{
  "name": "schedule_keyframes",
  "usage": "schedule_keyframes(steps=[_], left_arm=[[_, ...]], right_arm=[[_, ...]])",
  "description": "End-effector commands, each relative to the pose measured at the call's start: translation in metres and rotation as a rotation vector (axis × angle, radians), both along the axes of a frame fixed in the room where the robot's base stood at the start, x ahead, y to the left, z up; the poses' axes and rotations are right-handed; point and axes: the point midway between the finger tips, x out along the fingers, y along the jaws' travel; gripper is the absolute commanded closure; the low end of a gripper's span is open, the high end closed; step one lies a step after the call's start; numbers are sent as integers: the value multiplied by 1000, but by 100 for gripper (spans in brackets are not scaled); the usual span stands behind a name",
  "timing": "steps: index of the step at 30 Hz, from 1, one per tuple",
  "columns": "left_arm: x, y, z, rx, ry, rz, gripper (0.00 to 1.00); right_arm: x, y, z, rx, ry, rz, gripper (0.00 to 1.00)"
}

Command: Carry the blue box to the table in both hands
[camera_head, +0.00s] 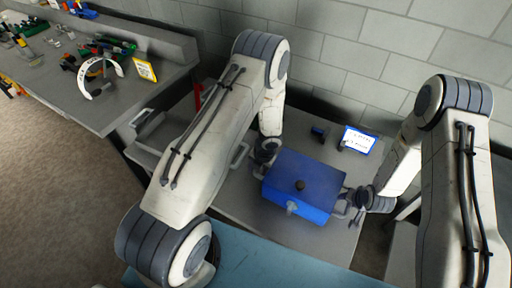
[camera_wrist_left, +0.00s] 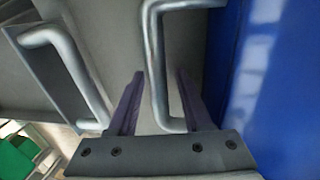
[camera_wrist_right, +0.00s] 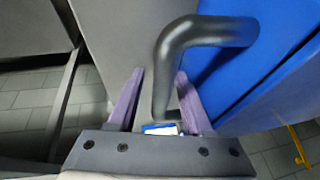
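The blue box (camera_head: 315,174) stands on a grey worktop (camera_head: 238,205) near the wall, with a dark knob on its lid and a metal handle at each end. My left gripper (camera_head: 265,157) is at the box's left end. In the left wrist view, its fingers (camera_wrist_left: 160,73) are apart, with the bar of the box handle (camera_wrist_left: 154,50) between them. My right gripper (camera_head: 354,204) is at the right end. In the right wrist view, its fingers (camera_wrist_right: 160,70) are apart on either side of the dark handle (camera_wrist_right: 168,60). Both grippers look open around the handles.
A grey workbench (camera_head: 105,112) with tools, a white headband-like item and a yellow-framed card stands at the upper left. A blue-framed card (camera_head: 359,141) stands behind the box. A pale blue surface (camera_head: 265,262) lies in the foreground. A block wall (camera_head: 345,52) closes off the back.

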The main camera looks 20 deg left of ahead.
Motion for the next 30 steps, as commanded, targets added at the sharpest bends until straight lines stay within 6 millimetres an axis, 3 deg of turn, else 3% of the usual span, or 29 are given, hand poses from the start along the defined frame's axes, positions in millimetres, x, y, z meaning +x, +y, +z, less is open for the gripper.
schedule_keyframes(steps=[5, 15, 21, 26, 30], left_arm=[[1, -2, 9, 1, -2, 1, 50], [0, -15, 77, 0, -5, 0, 50], [-2, -21, 107, 1, -3, -2, 50], [-3, -23, 117, 0, 0, 0, 50], [-4, -24, 118, 0, 1, 0, 50]], right_arm=[[0, 0, 0, 0, 0, 0, 50], [0, 0, 0, 0, 0, 0, 50], [0, 0, 0, 0, 0, 0, 50], [-1, 0, 2, 0, 0, 0, 50], [-6, -2, 17, 0, -2, 0, 50]])
